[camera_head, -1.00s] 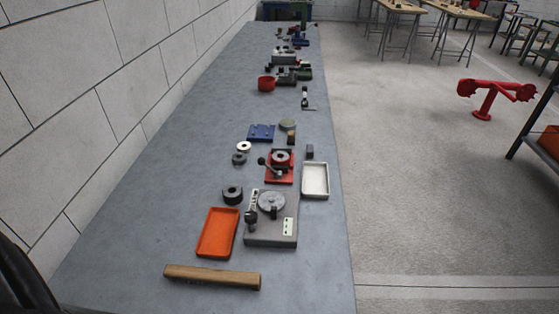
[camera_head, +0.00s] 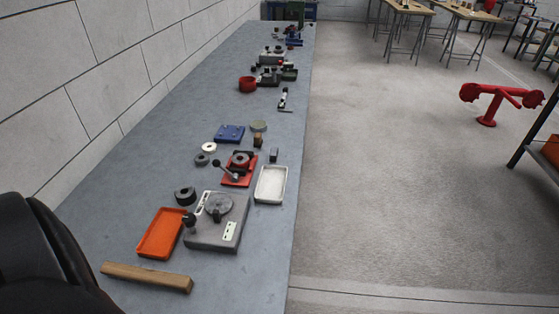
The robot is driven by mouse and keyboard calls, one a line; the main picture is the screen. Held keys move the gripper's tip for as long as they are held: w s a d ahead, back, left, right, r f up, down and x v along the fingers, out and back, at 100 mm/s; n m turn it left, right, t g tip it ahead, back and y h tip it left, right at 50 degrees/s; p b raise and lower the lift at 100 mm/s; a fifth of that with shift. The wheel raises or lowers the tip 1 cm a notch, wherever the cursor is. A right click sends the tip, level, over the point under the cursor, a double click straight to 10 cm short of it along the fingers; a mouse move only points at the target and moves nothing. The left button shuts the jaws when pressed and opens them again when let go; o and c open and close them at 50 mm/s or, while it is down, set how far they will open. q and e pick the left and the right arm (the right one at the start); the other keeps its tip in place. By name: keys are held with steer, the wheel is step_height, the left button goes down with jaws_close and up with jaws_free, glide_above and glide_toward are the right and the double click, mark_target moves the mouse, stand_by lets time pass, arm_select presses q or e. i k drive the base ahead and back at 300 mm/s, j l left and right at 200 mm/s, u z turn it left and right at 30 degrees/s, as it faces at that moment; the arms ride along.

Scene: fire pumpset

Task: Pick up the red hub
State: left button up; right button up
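A red, round, hub-like part (camera_head: 247,84) stands on the grey bench (camera_head: 120,200), toward its far half and near the middle of its width. It looks like a short cylinder with a dark opening, but it is small at this distance. Nothing of mine touches it. A red base plate (camera_head: 239,176) with a grey ring and a black lever on it sits nearer on the bench. A black part of my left arm shows at the lower left. Neither gripper is in view.
An orange tray (camera_head: 161,234), a grey fixture (camera_head: 217,236), a wooden bar (camera_head: 147,277) and a white tray (camera_head: 271,184) lie on the near bench. A blue block (camera_head: 229,133) lies beyond. A red pipe stand (camera_head: 488,110) is on the open floor at right.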

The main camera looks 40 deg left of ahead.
mark_target(240, 162)
steer(key=i+l+u, duration=0.1)
steer(key=i+l, duration=0.35)
steer(key=i, duration=0.2)
steer(key=i+l+u, duration=0.1)
steer(key=i+l, duration=0.35)
steer(key=i, duration=0.2)
steer(key=i+j+u, duration=0.1)
steer(key=i+u, duration=0.15)
steer(key=u, duration=0.2)
steer(key=i+u, duration=0.25)
steer(key=u, duration=0.15)
steer(key=i+l+u, duration=0.1)
steer(key=i+u, duration=0.15)
steer(key=u, duration=0.2)
steer(key=i+l+u, duration=0.2)
steer(key=u, duration=0.25)
